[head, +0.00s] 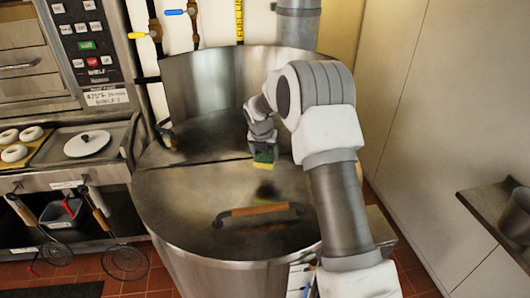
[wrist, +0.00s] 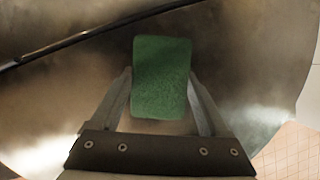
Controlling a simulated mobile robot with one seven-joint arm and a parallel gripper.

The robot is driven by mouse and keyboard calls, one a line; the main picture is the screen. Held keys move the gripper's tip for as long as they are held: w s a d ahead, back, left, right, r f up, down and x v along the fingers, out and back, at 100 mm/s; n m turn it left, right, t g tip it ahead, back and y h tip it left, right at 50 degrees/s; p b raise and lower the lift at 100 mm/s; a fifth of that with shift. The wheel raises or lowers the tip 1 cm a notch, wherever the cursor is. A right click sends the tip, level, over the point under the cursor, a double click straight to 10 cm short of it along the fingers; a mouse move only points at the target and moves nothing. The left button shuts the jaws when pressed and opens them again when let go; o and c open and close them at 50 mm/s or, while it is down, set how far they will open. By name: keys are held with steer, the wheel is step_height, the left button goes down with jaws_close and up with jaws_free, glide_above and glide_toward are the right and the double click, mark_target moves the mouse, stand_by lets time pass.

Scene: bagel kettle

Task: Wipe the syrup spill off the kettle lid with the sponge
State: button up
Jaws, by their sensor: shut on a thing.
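My gripper (head: 263,149) is shut on the sponge (head: 264,160), which is green with a yellow underside. In the wrist view the sponge's green face (wrist: 162,85) sits between the two fingers of my gripper (wrist: 160,77). The gripper and sponge are over the middle of the steel kettle lid (head: 180,200), seemingly a little above it. The lid's handle (head: 258,210) has a wooden grip and stands on the near part of the lid. A dark patch (head: 266,190) lies below the sponge; I cannot tell whether it is syrup, shadow or reflection.
The raised back lid (head: 205,85) stands upright behind the sponge. A wall is on the right, with a shelf holding a metal pot (head: 517,215).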

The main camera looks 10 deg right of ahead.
steer(key=b, duration=0.4)
glide_above(266, 175)
steer(key=s, duration=0.1)
steer(key=shift+s+a+f, duration=0.1)
steer(key=shift+f, duration=1.3)
steer(key=shift+a+f, duration=0.1)
steer(key=shift+f, duration=1.25)
steer(key=shift+f+b, duration=0.4)
steer(key=shift+f, duration=0.55)
steer(key=shift+s, duration=0.1)
steer(key=shift+s, duration=1.95)
steer(key=shift+w+p, duration=0.9)
steer(key=shift+w, duration=1.15)
